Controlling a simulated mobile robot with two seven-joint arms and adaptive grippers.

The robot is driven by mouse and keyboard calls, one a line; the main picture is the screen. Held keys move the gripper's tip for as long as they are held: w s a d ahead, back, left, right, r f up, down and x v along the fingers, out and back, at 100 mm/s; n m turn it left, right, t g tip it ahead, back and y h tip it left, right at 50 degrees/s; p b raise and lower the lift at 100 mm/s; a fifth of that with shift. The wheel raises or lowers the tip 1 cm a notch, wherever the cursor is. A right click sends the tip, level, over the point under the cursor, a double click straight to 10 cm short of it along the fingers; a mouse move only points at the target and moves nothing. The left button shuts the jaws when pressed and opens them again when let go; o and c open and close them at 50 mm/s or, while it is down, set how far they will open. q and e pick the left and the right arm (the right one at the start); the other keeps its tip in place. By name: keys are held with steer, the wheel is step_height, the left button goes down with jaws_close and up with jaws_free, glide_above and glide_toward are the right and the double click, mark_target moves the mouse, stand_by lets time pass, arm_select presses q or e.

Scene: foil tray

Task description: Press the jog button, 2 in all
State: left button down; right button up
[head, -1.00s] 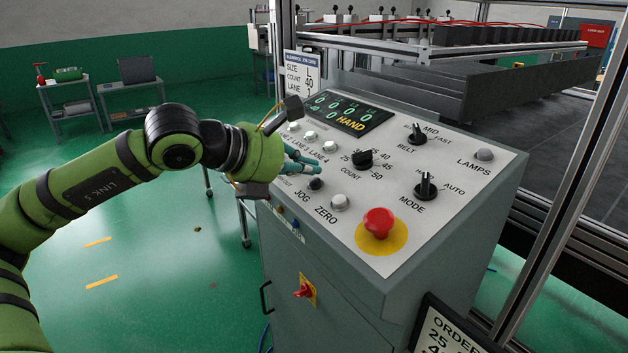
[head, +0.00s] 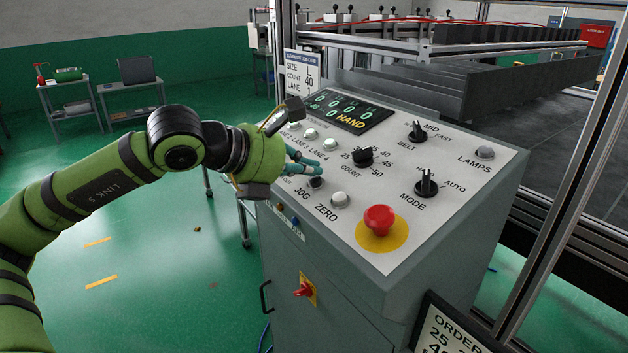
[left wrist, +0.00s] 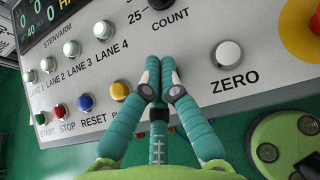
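The jog button (head: 316,182) is a small dark knob above the JOG label on the sloping grey control panel (head: 440,222). My left gripper (head: 320,172) comes in from the left, with its teal fingers together and empty. Its fingertips are just above and behind the jog button in the head view; I cannot tell whether they touch it. In the left wrist view the closed fingers (left wrist: 160,72) lie over the panel between the LANE 4 and ZERO labels, and the jog button and its label are hidden behind them. My right gripper is not in view.
The white ZERO button (head: 339,200) is close to the right of the jog button. A red emergency stop (head: 379,220) on a yellow disc, the COUNT knob (head: 362,158) and the MODE switch (head: 426,184) stand up nearby. The display (head: 345,112) reads HAND.

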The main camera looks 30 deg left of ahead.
arm_select(q)
steer(key=shift+w+f+b, duration=0.15)
steer(key=shift+f+b, duration=0.15)
steer(key=shift+f, duration=0.25)
stand_by(0.6)
stand_by(0.4)
steer(key=shift+s+r+p, duration=0.25)
steer(key=shift+r+p, duration=0.05)
steer(key=shift+r, duration=0.55)
steer(key=shift+r, duration=0.15)
steer(key=r, duration=0.1)
steer(key=s+r+p, duration=0.1)
steer(key=r, duration=0.1)
steer(key=r+p, duration=0.1)
steer(key=shift+s+a+r, duration=0.15)
steer(key=shift+a+r, duration=0.15)
stand_by(1.6)
